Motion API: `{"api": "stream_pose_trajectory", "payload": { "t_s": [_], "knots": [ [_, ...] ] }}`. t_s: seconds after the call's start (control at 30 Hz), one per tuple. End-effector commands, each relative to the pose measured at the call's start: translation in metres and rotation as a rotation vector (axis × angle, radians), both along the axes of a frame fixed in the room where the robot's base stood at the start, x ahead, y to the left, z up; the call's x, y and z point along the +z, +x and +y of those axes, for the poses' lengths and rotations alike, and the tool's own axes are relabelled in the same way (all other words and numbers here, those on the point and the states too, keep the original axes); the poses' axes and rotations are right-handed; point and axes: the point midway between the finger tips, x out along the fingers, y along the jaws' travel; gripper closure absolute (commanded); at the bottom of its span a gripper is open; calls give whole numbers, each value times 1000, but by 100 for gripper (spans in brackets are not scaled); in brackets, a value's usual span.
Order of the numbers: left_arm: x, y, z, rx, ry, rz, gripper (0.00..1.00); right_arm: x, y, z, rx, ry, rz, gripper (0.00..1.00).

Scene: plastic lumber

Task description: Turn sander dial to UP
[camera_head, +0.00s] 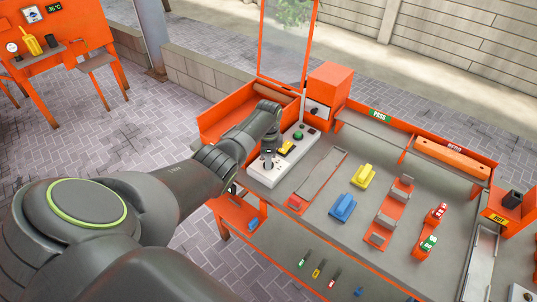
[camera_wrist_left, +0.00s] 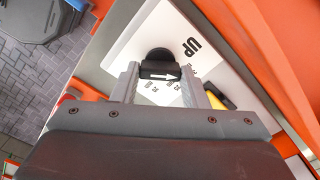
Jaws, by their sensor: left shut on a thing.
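The sander dial (camera_wrist_left: 160,69) is a black knob on a white panel (camera_wrist_left: 140,40) in the left wrist view. A white pointer mark runs across the knob's front edge. The printed word UP (camera_wrist_left: 192,46) is on the panel to the right of the knob, and smaller print lies below it. My left gripper (camera_wrist_left: 161,79) has one finger on each side of the knob and is shut on it. In the head view my left gripper (camera_head: 268,161) reaches down to the near end of the white panel (camera_head: 264,179); the dial is mostly hidden there. My right gripper is out of view.
A yellow-black switch (camera_head: 286,147) and a green button (camera_head: 299,135) sit farther along the panel. An orange bin (camera_head: 222,112) stands behind my wrist. A blue block (camera_head: 343,207) and a yellow block (camera_head: 363,176) lie to the right on the grey bench.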

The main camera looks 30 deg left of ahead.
Motion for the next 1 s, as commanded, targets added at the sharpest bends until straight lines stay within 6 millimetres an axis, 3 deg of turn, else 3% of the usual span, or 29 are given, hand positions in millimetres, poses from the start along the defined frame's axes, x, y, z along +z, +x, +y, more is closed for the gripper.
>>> {"api": "stream_pose_trajectory", "payload": {
  "t_s": [0.5,1.0],
  "knots": [
    [2,1,0,427,2,-2,83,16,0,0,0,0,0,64],
    [1,1,1,581,2,-2,83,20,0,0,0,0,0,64]
  ]
}}
